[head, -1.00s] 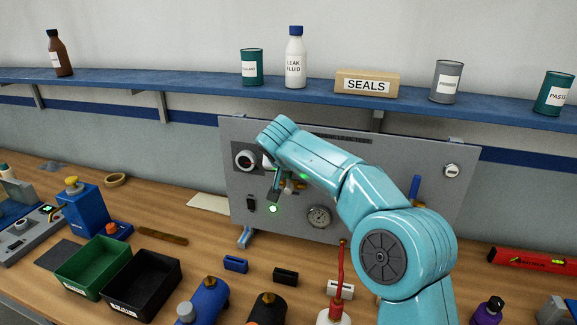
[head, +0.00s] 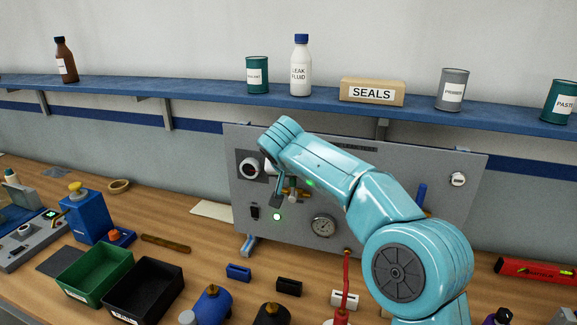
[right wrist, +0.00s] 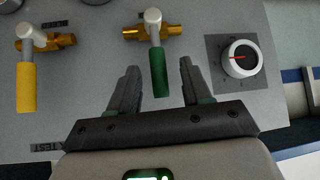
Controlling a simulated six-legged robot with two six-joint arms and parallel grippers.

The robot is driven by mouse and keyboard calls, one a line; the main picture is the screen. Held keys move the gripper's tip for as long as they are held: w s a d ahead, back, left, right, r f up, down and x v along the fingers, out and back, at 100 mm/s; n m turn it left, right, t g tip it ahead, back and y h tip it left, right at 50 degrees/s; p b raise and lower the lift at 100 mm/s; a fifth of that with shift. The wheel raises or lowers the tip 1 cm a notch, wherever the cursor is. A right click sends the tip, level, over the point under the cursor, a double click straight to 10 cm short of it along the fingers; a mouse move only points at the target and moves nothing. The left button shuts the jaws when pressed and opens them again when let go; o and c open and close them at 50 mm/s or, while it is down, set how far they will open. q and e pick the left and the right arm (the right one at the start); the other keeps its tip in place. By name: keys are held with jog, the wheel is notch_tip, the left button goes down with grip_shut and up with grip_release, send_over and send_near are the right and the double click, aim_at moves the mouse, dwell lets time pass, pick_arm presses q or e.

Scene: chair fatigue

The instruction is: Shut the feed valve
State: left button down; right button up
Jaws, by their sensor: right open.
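The grey panel (head: 360,230) stands upright at the back of the bench. In the right wrist view, a valve with a green lever handle (right wrist: 158,75) on a brass body (right wrist: 130,34) is straight ahead. A second valve with a yellow handle (right wrist: 27,88) is to its left. The small labels are too blurred to tell which is the feed valve. My right gripper (right wrist: 158,64) is open, with one finger on each side of the green handle; contact is not visible. In the head view my right arm partly hides the gripper (head: 280,190) and valves. My left gripper is not in view.
A white knob with a red pointer (right wrist: 239,58) is close beside the right finger. Bins and bottles crowd the bench front.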

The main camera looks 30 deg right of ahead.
jog(key=b+v, duration=0.1)
jog(key=v, duration=1.3)
jog(key=shift+w, duration=0.1)
jog(key=shift+a+f, duration=0.1)
